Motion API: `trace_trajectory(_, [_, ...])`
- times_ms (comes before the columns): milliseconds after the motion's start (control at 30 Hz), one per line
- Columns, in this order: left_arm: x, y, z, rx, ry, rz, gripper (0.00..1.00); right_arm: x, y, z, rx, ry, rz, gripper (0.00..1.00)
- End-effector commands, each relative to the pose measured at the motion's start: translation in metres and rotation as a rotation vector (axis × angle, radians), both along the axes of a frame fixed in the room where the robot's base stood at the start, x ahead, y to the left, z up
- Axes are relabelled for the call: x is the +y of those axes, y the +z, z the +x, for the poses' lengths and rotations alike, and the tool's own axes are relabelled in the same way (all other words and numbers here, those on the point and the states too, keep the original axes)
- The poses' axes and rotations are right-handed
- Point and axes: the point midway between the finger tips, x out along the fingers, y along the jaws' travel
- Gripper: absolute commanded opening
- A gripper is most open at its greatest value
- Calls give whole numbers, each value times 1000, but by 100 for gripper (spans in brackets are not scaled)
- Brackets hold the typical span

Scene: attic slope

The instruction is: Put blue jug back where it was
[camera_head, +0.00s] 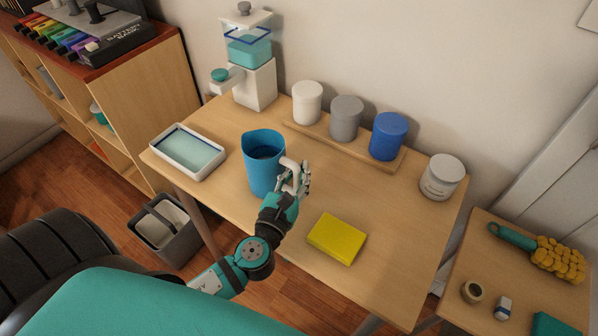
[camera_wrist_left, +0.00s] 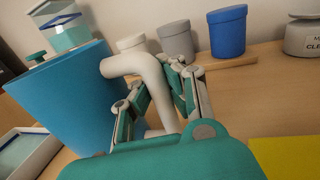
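The blue jug (camera_head: 262,172) stands upright at the front middle of the wooden table, its white handle facing right. My left gripper (camera_head: 296,180) is at this handle. In the left wrist view, the handle (camera_wrist_left: 155,75) passes between the two fingers of the left gripper (camera_wrist_left: 162,88), which look closed against its sides. The jug's body (camera_wrist_left: 65,95) fills the left of that view. Whether its base touches the table is hard to tell. My right gripper is not in view.
A white tray (camera_head: 157,151) lies left of the jug. A dispenser (camera_head: 254,85) and a wooden board (camera_head: 322,132) with white, grey and blue canisters stand behind. A yellow block (camera_head: 337,238) lies front right, a white jar (camera_head: 442,178) at the right. The table between block and canisters is clear.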

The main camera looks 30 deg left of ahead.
Motion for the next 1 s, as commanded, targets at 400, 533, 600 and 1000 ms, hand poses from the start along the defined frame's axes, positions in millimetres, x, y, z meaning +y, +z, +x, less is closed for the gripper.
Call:
trace_trajectory(400, [0, -2, 0, 1, 0, 0, 29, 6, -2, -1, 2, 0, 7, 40])
trace_trajectory(533, [0, -1, 0, 1, 0, 0, 29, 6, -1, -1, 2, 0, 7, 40])
trace_trajectory(600, [0, 3, 0, 0, 0, 0, 29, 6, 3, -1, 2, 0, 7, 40])
trace_trajectory(1000, [-10, -6, -77, 6, -1, -1, 29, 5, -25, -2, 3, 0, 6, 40])
